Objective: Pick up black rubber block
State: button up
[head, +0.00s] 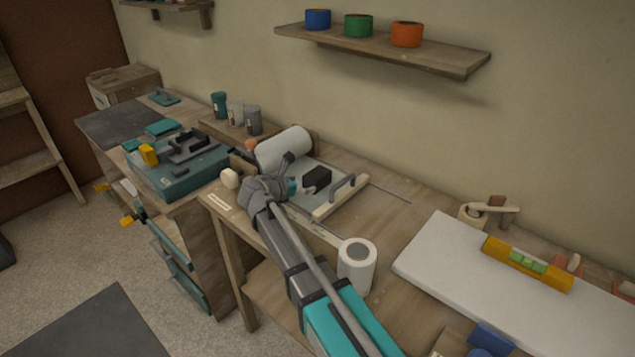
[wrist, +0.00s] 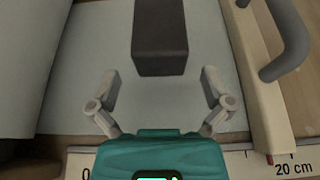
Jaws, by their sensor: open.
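The black rubber block (head: 317,179) lies on a pale flat board (head: 330,206) on the wooden workbench. In the wrist view the block (wrist: 160,40) is a dark box at the top centre, its far end cut off by the frame edge. My gripper (wrist: 160,84) is open, with its two fingers spread left and right, just short of the block's near end. The block is in line with the gap between the fingers, and nothing is between them. In the head view my arm covers part of the gripper (head: 284,160).
A large white roll (head: 284,146) lies left of the block. A wooden bar with a grey handle (head: 341,196) stands close on its right. A scale strip (wrist: 290,163) runs along the near edge. A white paper roll (head: 357,267) stands nearer on the bench.

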aim_at(308, 183)
jog(key=shift+b+x, duration=0.85)
jog(key=shift+x, duration=1.1)
jog(key=shift+w+d+f, duration=0.3)
jog(key=shift+w+d, duration=0.1)
jog(key=shift+w, duration=0.1)
jog(key=c, duration=1.1)
jog(key=shift+r, duration=0.15)
jog(key=shift+c, duration=0.2)
